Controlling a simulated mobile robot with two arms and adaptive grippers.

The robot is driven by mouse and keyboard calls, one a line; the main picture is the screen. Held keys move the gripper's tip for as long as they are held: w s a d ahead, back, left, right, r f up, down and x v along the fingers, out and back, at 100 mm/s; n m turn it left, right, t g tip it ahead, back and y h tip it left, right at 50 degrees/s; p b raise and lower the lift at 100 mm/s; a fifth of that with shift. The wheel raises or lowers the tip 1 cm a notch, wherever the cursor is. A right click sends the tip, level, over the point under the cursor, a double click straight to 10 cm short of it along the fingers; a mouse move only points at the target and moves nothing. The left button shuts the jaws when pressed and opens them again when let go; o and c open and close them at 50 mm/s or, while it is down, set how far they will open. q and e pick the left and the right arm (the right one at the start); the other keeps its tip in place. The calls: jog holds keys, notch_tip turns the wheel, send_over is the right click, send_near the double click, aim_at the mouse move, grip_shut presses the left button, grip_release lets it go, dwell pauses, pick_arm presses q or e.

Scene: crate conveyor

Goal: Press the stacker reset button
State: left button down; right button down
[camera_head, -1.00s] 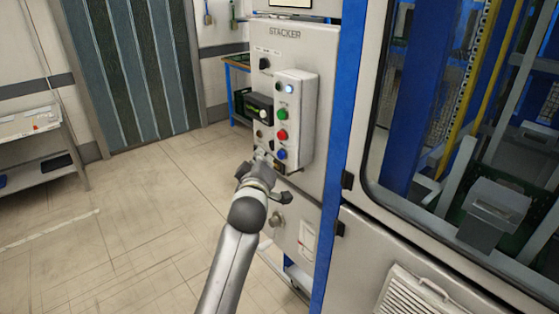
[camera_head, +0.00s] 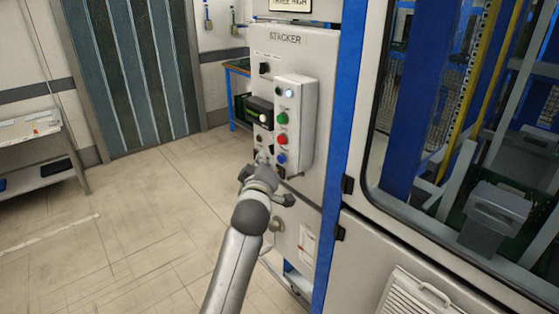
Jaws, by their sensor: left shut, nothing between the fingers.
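The white stacker control cabinet (camera_head: 301,62) stands in the middle, with the word STACKER near its top. A raised button box (camera_head: 306,100) on it carries a lit white button (camera_head: 289,93), a green button (camera_head: 283,118), a red button (camera_head: 282,140) and a blue button (camera_head: 281,159). I cannot read which one is the reset. My left gripper (camera_head: 262,160) is shut and empty, just below and left of the blue button, close to the panel. Its fingertips are small, and I cannot tell whether they touch the panel. My right gripper is out of view.
A black device (camera_head: 259,111) juts out left of the button box, with a black knob (camera_head: 264,69) above. A blue post (camera_head: 343,115) and a windowed machine enclosure stand to the right. The floor (camera_head: 120,225) at left is clear; a shelf (camera_head: 40,175) stands farther left.

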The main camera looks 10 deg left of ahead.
pick_arm(q)
jog(key=shift+w+d, duration=0.1)
dwell(0.6)
jog(key=shift+w+d, duration=0.2)
jog(key=shift+w, duration=0.05)
jog(key=shift+w+d+b, duration=0.3)
jog(key=shift+b, duration=0.05)
dwell(0.8)
dwell(0.3)
jog(key=shift+s+a+p, duration=0.45)
jog(key=shift+s+a, duration=0.1)
jog(key=shift+s, duration=0.1)
jog(key=s+a+p, duration=0.1)
jog(key=s, duration=0.1)
jog(key=s+a+p, duration=0.1)
jog(key=s+a, duration=0.1)
jog(key=shift+p, duration=0.35)
